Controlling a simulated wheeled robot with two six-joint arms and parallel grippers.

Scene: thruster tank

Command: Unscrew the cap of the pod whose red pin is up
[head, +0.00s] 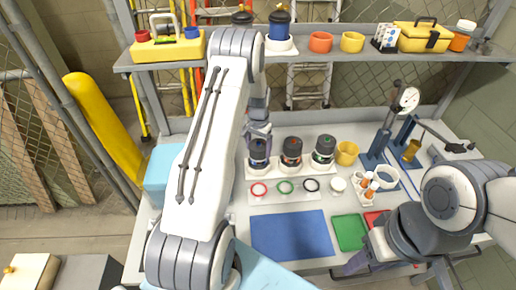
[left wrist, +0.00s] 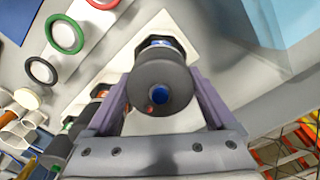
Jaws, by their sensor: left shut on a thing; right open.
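Three dark pods stand in a row on a pale rack (head: 334,177): a left pod (head: 258,157), a middle pod with orange-red marks (head: 291,153) and a right pod with green marks (head: 323,151). My left gripper (head: 258,133) is above the left pod. In the left wrist view, the left gripper (left wrist: 160,90) is shut on this pod's dark round cap (left wrist: 178,78), with one finger each side. A blue spot and a small red pin (left wrist: 150,108) show on the cap's top. My right gripper (head: 356,263) is open, low at the front right.
A red ring (head: 259,189), green ring (head: 285,187) and black ring (head: 311,185) lie before the pods. A blue mat (head: 290,235) and green tray (head: 349,232) lie nearer. A yellow cup (head: 346,153) and gauge stand (head: 385,135) are at right.

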